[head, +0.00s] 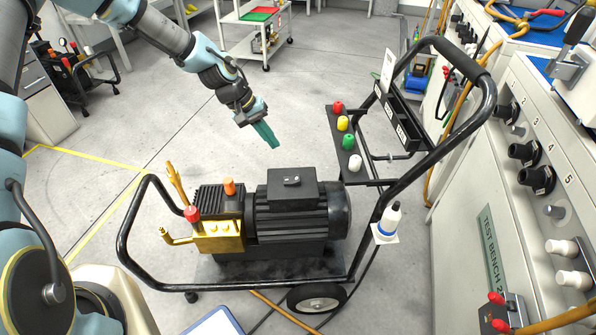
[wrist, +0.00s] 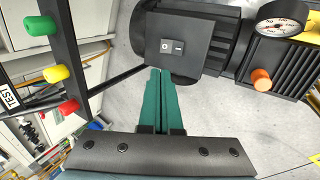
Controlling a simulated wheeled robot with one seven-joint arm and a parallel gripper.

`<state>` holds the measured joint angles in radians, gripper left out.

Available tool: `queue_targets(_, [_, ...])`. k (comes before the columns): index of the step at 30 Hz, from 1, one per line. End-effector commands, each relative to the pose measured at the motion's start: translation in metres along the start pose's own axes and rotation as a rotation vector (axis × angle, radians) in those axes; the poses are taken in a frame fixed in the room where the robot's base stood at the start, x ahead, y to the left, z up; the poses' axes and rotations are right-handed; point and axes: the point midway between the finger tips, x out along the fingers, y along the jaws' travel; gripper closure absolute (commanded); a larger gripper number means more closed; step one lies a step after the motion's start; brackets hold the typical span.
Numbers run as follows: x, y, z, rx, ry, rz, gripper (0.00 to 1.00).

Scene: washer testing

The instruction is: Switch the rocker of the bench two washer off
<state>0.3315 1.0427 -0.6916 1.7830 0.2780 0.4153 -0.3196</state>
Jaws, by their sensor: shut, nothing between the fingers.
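The washer (head: 297,215) stands on its wheeled black frame beside the bench marked TEST BENCH 2 (head: 494,255). Its rocker (head: 291,180) is a small switch on top of the black box on the motor. In the wrist view the rocker (wrist: 172,47) shows pale marks on its two halves; which half is pressed I cannot tell. My gripper (head: 274,144) has green fingers, shut together and empty, above and behind the motor box in the head view. In the wrist view the fingertips (wrist: 161,71) point at the near edge of the box, apart from the rocker in the picture.
Red, yellow, green and white nozzles (head: 348,142) stand on the frame's holder. The frame's handle (head: 462,62) rises at the right. An orange knob (head: 229,187) and gauge (wrist: 281,18) sit on the pump side. Open floor (head: 150,120) lies to the left.

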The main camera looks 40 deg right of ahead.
Motion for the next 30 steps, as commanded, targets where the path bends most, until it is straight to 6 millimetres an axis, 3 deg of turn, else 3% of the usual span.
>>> queue_targets(8, [0.009, 0.0, 0.001, 0.001, -0.001, 0.0, 1.0])
queue_targets(24, [0.11, 0.0, 0.002, 0.0, -0.003, 0.0, 1.0])
queue_targets(30, [0.133, 0.0, 0.0, 0.0, 0.0, -0.001, 1.0])
